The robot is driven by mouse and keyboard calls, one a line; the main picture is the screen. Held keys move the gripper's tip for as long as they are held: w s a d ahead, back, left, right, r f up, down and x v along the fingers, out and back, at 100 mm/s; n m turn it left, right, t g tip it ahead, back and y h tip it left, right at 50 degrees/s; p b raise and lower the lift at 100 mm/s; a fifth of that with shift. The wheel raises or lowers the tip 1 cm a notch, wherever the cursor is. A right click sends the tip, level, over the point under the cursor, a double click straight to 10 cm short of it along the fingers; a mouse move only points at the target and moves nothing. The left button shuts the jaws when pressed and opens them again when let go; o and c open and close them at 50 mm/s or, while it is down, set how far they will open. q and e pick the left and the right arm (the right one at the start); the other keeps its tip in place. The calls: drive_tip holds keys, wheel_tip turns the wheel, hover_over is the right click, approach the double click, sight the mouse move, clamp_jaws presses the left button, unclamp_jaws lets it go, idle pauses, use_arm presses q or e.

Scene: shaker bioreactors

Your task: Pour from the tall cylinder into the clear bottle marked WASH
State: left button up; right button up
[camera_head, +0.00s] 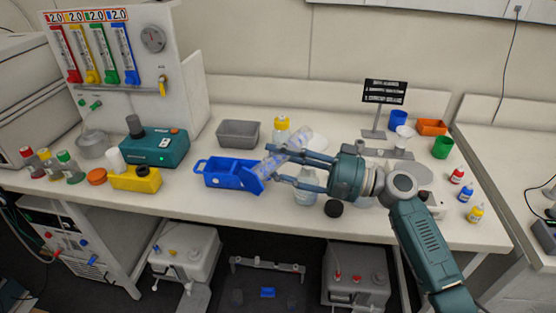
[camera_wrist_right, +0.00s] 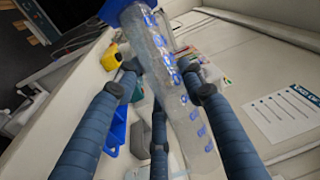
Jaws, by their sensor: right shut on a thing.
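The tall cylinder (camera_head: 270,165) is clear with blue markings. My right gripper (camera_head: 278,164) is shut on it and holds it strongly tilted above the table, its lower left end by a blue piece that may be its foot. In the right wrist view the cylinder (camera_wrist_right: 172,85) runs between the fingers. A clear bottle (camera_head: 306,192) stands upright on the table just below my right gripper, partly hidden by its fingers. Its marking is not readable, so I cannot tell for sure that it says WASH. No stream of liquid is visible. My left gripper is not in view.
A blue tray (camera_head: 222,172) lies left of the cylinder. A yellow-capped bottle (camera_head: 281,133) and a grey bin (camera_head: 238,134) stand behind. A black cap (camera_head: 333,208) lies near the front edge. A sign stand (camera_head: 380,112) is at the back right. Free table lies at the front left.

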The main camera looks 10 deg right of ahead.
drive_tip(key=shift+r, duration=0.25)
drive_tip(key=shift+r+m, duration=0.35)
drive_tip(key=shift+m, duration=0.35)
drive_tip(key=shift+w+r+m+t+y+p, duration=0.1)
drive_tip(key=shift+r+m+t+y+p, duration=0.2)
drive_tip(key=shift+d+r+m, duration=0.15)
drive_tip(key=shift+r+m, duration=0.25)
drive_tip(key=shift+m, duration=0.1)
drive_tip(key=shift+w+r, duration=0.1)
idle(0.5)
idle(0.8)
